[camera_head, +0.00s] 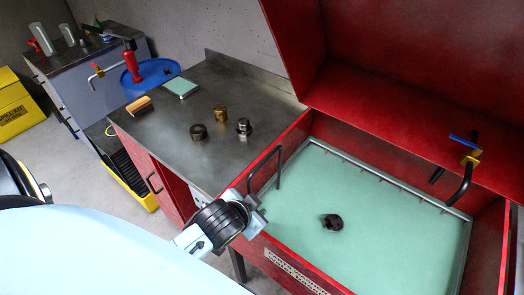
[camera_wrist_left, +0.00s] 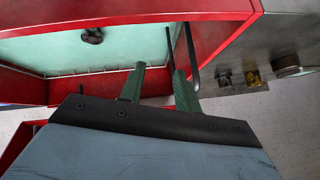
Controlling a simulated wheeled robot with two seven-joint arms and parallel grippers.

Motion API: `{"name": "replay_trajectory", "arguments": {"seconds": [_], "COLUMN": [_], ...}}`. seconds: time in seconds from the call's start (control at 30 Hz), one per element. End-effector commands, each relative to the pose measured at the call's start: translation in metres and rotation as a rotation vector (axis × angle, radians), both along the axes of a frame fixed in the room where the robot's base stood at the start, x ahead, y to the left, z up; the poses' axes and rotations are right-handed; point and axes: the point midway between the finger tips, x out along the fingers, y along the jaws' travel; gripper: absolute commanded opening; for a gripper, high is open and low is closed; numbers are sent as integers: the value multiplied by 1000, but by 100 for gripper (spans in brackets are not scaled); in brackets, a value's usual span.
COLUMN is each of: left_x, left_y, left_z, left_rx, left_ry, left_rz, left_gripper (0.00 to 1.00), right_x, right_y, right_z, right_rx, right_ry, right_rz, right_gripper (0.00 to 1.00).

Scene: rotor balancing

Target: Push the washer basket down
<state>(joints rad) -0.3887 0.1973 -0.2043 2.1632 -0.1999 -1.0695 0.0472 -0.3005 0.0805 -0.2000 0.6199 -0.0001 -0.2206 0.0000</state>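The washer basket shows as a grey rim (camera_head: 395,184) inside the red washer (camera_head: 310,270), around a flat pale green surface. A dark round part (camera_head: 332,221) sits in the middle of that surface; it also shows in the left wrist view (camera_wrist_left: 92,36). A dark looped handle (camera_head: 279,165) stands up at the basket's left side, and another (camera_head: 462,184) at its right. My left gripper (camera_head: 258,212) is at the washer's left front edge, just below the left handle. Its fingers (camera_wrist_left: 160,86) are apart, with the handle beyond them; contact is unclear. My right gripper is out of view.
The washer's red lid (camera_head: 400,70) stands open, with a blue-and-yellow valve (camera_head: 468,148) near the right handle. The steel bench (camera_head: 170,130) at left holds several metal parts, a brush (camera_head: 139,105) and a green-topped block (camera_head: 181,87).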

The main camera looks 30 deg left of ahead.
Motion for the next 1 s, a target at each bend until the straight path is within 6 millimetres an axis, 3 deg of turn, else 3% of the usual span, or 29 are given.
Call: {"name": "replay_trajectory", "arguments": {"seconds": [0.03,0.17,0.27,0.4,0.5,0.6,0.73,0.83,0.93,1.0], "left_x": [20,67,104,146,157,155,144,136,135,136], "left_y": [0,-4,-14,-48,-83,-117,-145,-144,-119,-88], "left_z": [12,51,93,166,211,235,235,215,188,171], "left_rx": [29,108,185,323,435,551,703,816,916,968], "left_ry": [-79,-306,-514,-857,-1086,-1258,-1363,-1327,-1174,-1002], "left_rz": [-24,-106,-205,-435,-671,-949,-1362,-1704,-2043,-2254], "left_gripper": [33,33,33,33,33,33,33,33,33,33], "right_x": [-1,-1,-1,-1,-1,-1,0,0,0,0], "right_y": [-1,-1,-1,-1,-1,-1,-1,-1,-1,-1], "right_z": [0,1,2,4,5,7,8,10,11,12], "right_rx": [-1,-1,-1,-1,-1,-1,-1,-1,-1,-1], "right_ry": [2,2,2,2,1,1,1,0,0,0], "right_rz": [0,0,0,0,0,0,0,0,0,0], "right_gripper": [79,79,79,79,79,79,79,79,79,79]}}
